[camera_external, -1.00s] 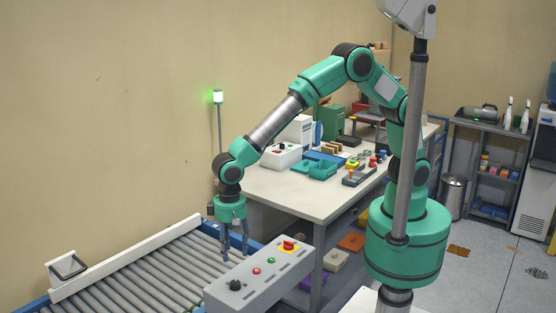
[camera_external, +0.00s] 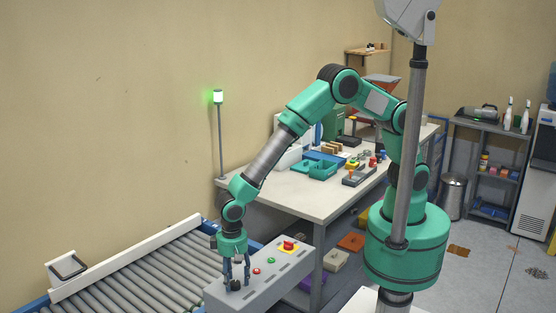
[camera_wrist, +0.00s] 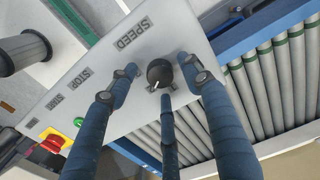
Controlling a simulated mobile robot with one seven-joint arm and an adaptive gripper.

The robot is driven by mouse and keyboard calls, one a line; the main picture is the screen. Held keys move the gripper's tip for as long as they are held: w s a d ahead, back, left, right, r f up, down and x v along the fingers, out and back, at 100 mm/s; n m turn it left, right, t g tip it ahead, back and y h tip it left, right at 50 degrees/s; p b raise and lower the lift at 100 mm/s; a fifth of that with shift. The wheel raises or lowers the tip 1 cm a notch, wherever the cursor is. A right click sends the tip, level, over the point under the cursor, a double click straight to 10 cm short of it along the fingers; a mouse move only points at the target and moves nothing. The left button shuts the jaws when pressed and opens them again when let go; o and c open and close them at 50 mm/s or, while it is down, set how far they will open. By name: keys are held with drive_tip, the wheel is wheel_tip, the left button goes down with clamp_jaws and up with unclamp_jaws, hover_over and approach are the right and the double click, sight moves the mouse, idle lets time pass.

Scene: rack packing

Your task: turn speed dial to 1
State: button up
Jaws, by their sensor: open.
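The speed dial (camera_wrist: 160,72) is a round black knob with a white pointer line, next to the printed word SPEED on the grey control panel (camera_wrist: 120,62). In the external view the dial (camera_external: 235,285) is at the panel's near left end. My gripper (camera_external: 236,284) points down over it. In the wrist view my gripper's blue fingers (camera_wrist: 160,75) are open and spread around the dial. Whether any finger touches it I cannot tell. No scale numbers are legible.
The panel also has a red emergency button on yellow (camera_external: 288,245), a green button (camera_external: 271,261) and a red button (camera_external: 257,272). A roller conveyor (camera_external: 140,285) lies beside the panel. A workbench (camera_external: 290,195) with trays and tools stands behind.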

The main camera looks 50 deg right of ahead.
drive_tip(key=shift+f, duration=0.4)
drive_tip(key=c, duration=1.2)
drive_tip(key=shift+n, duration=0.4)
drive_tip(key=n+p, duration=0.2)
drive_tip(key=n, duration=0.3)
drive_tip(key=n+p, duration=0.1)
drive_tip(key=n, duration=0.4)
drive_tip(key=shift+n, duration=0.4)
